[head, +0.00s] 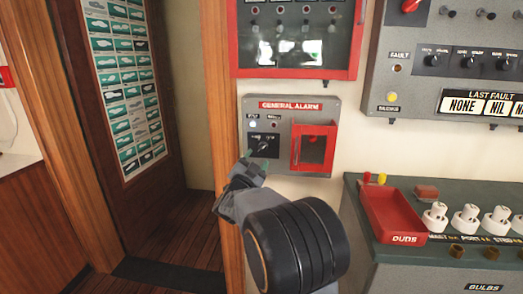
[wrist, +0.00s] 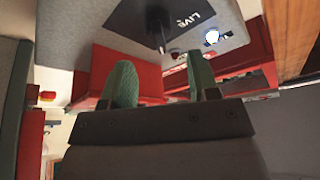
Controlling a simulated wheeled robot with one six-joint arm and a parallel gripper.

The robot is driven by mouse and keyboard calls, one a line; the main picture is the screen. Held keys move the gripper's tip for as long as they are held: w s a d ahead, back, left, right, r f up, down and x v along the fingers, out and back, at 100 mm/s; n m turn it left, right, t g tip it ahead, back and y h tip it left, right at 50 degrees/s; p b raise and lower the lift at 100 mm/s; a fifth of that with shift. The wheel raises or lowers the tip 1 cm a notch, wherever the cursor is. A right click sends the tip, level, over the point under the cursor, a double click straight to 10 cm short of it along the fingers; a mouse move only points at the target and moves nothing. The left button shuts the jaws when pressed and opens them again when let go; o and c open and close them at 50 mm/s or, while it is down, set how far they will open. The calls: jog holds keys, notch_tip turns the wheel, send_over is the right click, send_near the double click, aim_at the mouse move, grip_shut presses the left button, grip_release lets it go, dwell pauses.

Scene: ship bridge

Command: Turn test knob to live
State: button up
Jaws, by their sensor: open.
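The general alarm panel (head: 290,108) is a grey plate on the wall in the head view. Its knob (head: 264,145) sits on a small black plate at the panel's lower left. In the wrist view the knob (wrist: 159,42) is a dark lever on a black plate (wrist: 185,14) marked "LIVE". My gripper (head: 251,161) is just below the knob in the head view. In the wrist view its two green fingers (wrist: 159,80) are apart with nothing between them, and the knob is beyond their tips. I cannot tell the knob's exact setting.
A red open-fronted box (head: 312,147) stands out from the panel right of the knob. A red-framed case (head: 295,75) hangs above. A bench with a red "DUDS" tray (head: 392,219) and white bulbs (head: 466,217) is at right. A doorway is at left.

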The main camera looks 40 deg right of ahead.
aim_at(262, 150)
jog(key=shift+x, duration=2.9)
jog(key=c, duration=0.9)
